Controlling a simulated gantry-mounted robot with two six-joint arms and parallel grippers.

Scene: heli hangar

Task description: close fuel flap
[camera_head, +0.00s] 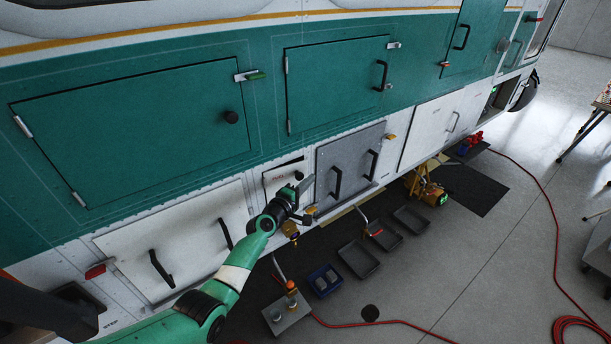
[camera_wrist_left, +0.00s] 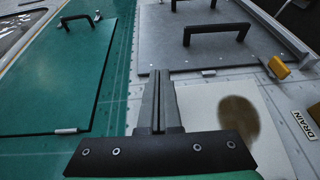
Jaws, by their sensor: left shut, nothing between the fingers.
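The small white fuel flap (camera_head: 280,176) with red lettering is low on the helicopter's side, left of the grey panel. A dark line runs along its top edge; I cannot tell how far it stands open. My left gripper (camera_head: 304,186) is in front of its right side and hides part of it. In the left wrist view the gripper's fingers (camera_wrist_left: 157,98) are together and empty. A pale panel (camera_wrist_left: 200,105) with a brown smudge, likely the flap, lies right of the fingers. I cannot tell whether they touch it. My right gripper is out of view.
The grey panel (camera_head: 345,150) with two black handles is right of the flap; it also shows in the left wrist view (camera_wrist_left: 200,55). Green doors (camera_head: 130,135) are above. Trays (camera_head: 358,257) and a red hose (camera_head: 545,200) lie on the floor.

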